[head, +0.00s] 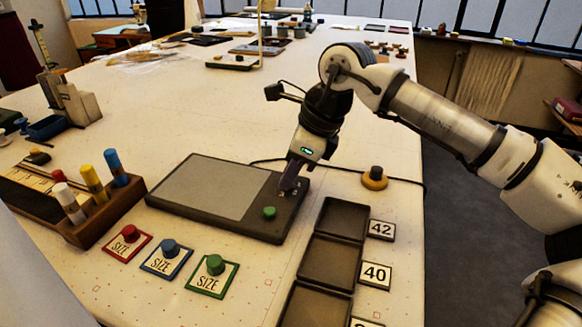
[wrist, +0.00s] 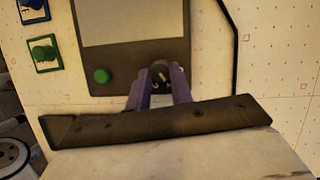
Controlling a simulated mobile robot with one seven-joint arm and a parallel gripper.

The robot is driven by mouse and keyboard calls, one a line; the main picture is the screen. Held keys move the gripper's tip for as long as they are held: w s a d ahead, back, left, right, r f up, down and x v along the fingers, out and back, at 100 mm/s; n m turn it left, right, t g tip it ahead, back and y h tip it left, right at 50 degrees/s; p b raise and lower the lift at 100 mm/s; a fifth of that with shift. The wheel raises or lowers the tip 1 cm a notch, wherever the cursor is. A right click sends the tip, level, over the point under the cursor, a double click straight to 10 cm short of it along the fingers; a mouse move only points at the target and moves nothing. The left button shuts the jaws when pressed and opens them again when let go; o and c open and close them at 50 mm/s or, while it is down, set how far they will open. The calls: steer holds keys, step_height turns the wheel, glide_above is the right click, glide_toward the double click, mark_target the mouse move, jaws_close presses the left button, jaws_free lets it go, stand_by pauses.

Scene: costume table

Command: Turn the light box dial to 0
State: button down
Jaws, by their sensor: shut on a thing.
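The light box (head: 205,190) is a dark flat panel with a pale grey screen, lying on the table. A green knob (head: 269,212) sits on its right side, and shows in the wrist view (wrist: 102,76). The dial (wrist: 160,72) is a small dark knob beside it in the wrist view. My gripper (head: 290,184) reaches down to the box's right end. In the wrist view its two purple-grey fingers (wrist: 160,84) are closed on either side of the dial. In the head view the fingers mostly hide the dial, and its setting cannot be read clearly.
Red (head: 128,234), blue (head: 169,247) and green (head: 215,264) SIZE knobs stand in front of the box. Dark trays (head: 332,262) with number cards (head: 377,274) lie at front right. A yellow-based knob (head: 375,178) is right of my gripper. A wooden marker holder (head: 88,230) stands left.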

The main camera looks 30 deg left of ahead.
steer(key=n+g, duration=0.1)
steer(key=n, duration=0.2)
steer(key=n+g+h+p, duration=0.1)
steer(key=n, duration=0.2)
steer(key=shift+w+a+n+h, duration=0.2)
steer(key=shift+n+h, duration=0.1)
steer(key=n+h, duration=0.1)
steer(key=n, duration=0.1)
steer(key=n+h+p, duration=0.1)
steer(key=n, duration=0.2)
steer(key=shift+a+g, duration=0.15)
steer(key=shift+g, duration=0.15)
steer(key=shift+n, duration=0.3)
steer(key=c, duration=1.3)
jaws_free()
steer(key=shift+o, duration=0.2)
steer(key=p+v, duration=0.2)
steer(key=v, duration=1.2)
